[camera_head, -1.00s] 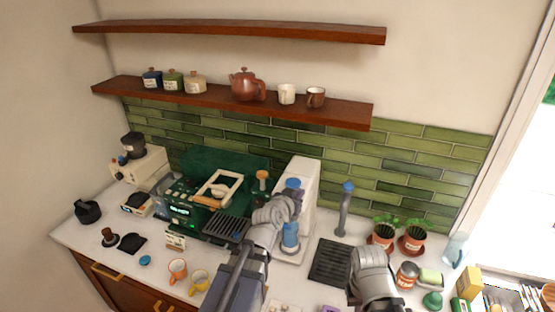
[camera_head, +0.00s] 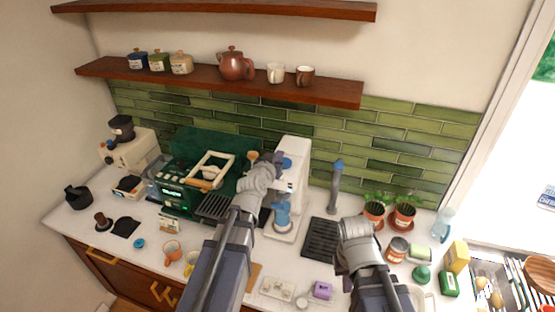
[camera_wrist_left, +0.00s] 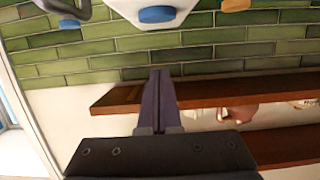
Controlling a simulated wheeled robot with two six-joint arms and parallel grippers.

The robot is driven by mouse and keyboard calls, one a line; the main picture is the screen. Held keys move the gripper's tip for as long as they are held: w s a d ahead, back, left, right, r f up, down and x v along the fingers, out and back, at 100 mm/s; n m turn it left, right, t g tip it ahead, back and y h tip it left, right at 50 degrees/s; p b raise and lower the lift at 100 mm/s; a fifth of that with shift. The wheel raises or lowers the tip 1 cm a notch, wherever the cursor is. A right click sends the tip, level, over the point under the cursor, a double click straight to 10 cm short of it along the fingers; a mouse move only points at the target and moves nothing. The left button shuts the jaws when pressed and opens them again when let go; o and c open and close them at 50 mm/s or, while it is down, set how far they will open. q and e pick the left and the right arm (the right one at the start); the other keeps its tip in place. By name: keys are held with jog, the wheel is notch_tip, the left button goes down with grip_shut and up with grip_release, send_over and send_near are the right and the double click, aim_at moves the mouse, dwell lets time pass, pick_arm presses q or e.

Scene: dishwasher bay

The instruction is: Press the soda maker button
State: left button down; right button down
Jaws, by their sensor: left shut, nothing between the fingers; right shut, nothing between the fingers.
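The white soda maker (camera_head: 297,150) stands against the green tiled wall, with a blue button (camera_head: 286,163) on its upper front and a blue bottle (camera_head: 282,214) below. In the left wrist view, the button (camera_wrist_left: 157,14) shows at the top on the white housing (camera_wrist_left: 150,38). My left gripper (camera_wrist_left: 160,73) is shut and empty, its fingertips apart from the button in that picture. In the head view, my left wrist is just left of the soda maker's upper part, and its fingertips are hard to make out. My right arm ends right of the soda maker; its fingertips are hidden.
A green coffee machine (camera_head: 180,190) stands left of the soda maker. A dark drip mat (camera_head: 321,238) and grey tap-like post (camera_head: 335,187) are to its right, then potted plants (camera_head: 404,213). The lower wooden shelf (camera_head: 220,82) runs above, carrying jars, a teapot and mugs.

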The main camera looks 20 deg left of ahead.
pick_arm(q)
jog(key=b, duration=0.2)
send_over(285, 162)
notch_tip(285, 162, down, 2)
jog(key=shift+a, duration=0.1)
notch_tip(285, 162, down, 2)
jog(key=shift+w+f+b, duration=0.15)
jog(key=shift+f+b, duration=0.1)
jog(key=shift+b, duration=0.85)
jog(key=shift+f+b, duration=0.75)
